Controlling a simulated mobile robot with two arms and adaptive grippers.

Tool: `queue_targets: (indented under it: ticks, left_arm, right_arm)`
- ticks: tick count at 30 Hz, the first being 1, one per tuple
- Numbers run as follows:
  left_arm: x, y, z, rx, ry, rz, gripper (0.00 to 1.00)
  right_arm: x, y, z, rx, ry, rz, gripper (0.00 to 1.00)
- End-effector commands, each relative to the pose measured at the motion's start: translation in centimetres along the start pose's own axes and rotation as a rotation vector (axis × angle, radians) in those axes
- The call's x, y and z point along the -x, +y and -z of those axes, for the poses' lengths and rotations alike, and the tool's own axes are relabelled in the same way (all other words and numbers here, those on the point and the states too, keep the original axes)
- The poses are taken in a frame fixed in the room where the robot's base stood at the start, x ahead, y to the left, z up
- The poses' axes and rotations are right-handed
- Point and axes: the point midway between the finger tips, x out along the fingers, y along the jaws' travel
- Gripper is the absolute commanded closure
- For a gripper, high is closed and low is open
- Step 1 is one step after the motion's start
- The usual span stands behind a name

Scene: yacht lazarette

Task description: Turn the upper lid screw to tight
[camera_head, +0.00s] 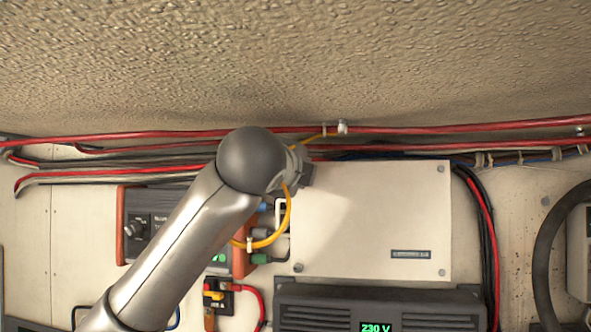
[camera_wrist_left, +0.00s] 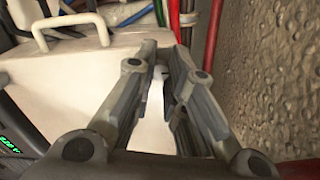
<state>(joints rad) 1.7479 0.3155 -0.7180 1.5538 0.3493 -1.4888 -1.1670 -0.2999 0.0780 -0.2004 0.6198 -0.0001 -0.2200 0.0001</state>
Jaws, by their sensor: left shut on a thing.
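The pale lid (camera_head: 372,215) of a box on the wall shows in the head view, and its white surface fills the left of the wrist view (camera_wrist_left: 75,85). My left gripper (camera_head: 304,172) is at the lid's upper left corner. In the wrist view its fingers (camera_wrist_left: 163,70) are close together, shut on the upper lid screw, which they almost wholly hide. How far the screw is turned cannot be seen. Other screws show at the lid's upper right (camera_head: 441,169), lower right (camera_head: 441,272) and lower left (camera_head: 298,267) corners. My right gripper is not in view.
Red and dark cables (camera_head: 430,128) run along the wall just above the lid. A yellow cable (camera_head: 270,240) loops beside my left wrist. A dark unit with a green "230 V" display (camera_head: 376,328) sits below the lid. A white handle (camera_wrist_left: 70,22) shows in the wrist view.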

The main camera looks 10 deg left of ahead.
Motion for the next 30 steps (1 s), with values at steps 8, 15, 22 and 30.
queue_targets:
  ticks: [8, 15, 22, 30]
  left_arm:
    - [-0.02, 0.15, 0.22, -0.013, 0.004, -0.003, 1.0]
    - [-0.04, 0.18, 0.23, -0.012, 0.004, -0.004, 0.81]
    - [-0.02, 0.11, 0.15, -0.01, 0.003, -0.002, 0.63]
    - [0.26, 0.02, 0.09, -0.01, 0.002, 0.0, 0.63]
  right_arm:
    - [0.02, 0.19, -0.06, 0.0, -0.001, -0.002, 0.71]
    - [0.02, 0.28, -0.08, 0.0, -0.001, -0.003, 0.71]
    - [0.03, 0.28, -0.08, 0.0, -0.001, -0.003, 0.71]
    - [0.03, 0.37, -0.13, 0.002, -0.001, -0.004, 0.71]
